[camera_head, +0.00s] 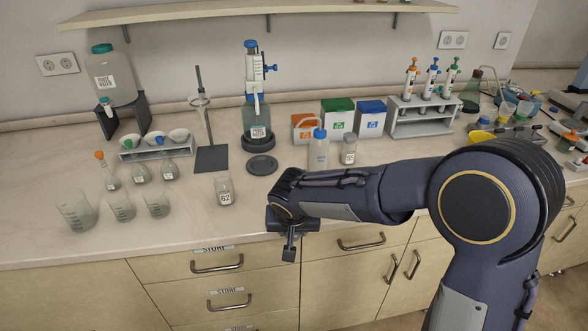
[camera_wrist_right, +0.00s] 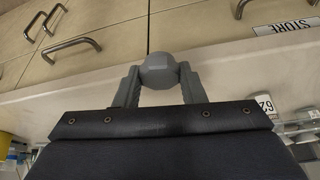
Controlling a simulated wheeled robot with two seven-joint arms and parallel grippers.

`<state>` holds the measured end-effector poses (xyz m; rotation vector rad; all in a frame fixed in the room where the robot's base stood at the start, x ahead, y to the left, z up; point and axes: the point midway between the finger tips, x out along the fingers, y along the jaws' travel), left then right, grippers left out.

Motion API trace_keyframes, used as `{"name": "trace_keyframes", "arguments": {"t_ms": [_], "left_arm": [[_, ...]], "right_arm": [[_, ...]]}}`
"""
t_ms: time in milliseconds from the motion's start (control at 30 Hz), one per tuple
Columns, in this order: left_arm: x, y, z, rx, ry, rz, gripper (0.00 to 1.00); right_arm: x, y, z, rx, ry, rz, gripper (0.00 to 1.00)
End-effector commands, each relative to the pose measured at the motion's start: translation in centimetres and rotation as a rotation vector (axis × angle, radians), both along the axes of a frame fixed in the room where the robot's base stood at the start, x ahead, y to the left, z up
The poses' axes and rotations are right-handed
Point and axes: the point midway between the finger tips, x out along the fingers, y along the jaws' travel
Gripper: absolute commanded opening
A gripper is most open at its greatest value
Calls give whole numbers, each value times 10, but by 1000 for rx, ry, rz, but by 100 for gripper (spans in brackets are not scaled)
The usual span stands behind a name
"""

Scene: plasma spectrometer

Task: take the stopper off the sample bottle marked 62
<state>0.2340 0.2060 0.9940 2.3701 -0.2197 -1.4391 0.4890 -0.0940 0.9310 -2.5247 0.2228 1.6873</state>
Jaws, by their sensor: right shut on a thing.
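The sample bottle marked 62 (camera_head: 225,192) stands upright on the counter, a small clear bottle with a white label. No stopper shows in its mouth. Its label (camera_wrist_right: 265,105) also shows at the right of the right wrist view. My right gripper (camera_head: 290,246) is at the counter's front edge, to the right of the bottle and apart from it. In the wrist view its two fingers are shut on a grey faceted stopper (camera_wrist_right: 160,70). In the head view the stopper cannot be made out clearly. My left gripper is out of view.
Beakers (camera_head: 121,207) and small flasks (camera_head: 169,170) stand left of the bottle. A round dark plate (camera_head: 262,165), a wash bottle (camera_head: 319,152) and a jar (camera_head: 349,150) are behind. Drawers with handles (camera_head: 217,264) are below the counter edge. The counter just around the bottle is clear.

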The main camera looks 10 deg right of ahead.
Motion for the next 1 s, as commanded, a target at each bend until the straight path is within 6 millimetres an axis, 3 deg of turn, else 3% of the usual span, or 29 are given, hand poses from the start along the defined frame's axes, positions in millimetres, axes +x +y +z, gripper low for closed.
{"name": "trace_keyframes", "arguments": {"t_ms": [33, 200, 567, 1000], "left_arm": [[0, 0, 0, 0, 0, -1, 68], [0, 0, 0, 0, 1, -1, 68], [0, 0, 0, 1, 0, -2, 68], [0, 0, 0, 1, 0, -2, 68]], "right_arm": [[-8, -18, -19, -3, 8, 16, 9], [-24, -56, -61, -1, 6, 81, 9], [-44, -107, -119, -2, 5, 170, 9], [-43, -108, -120, 1, 0, 176, 9]]}}
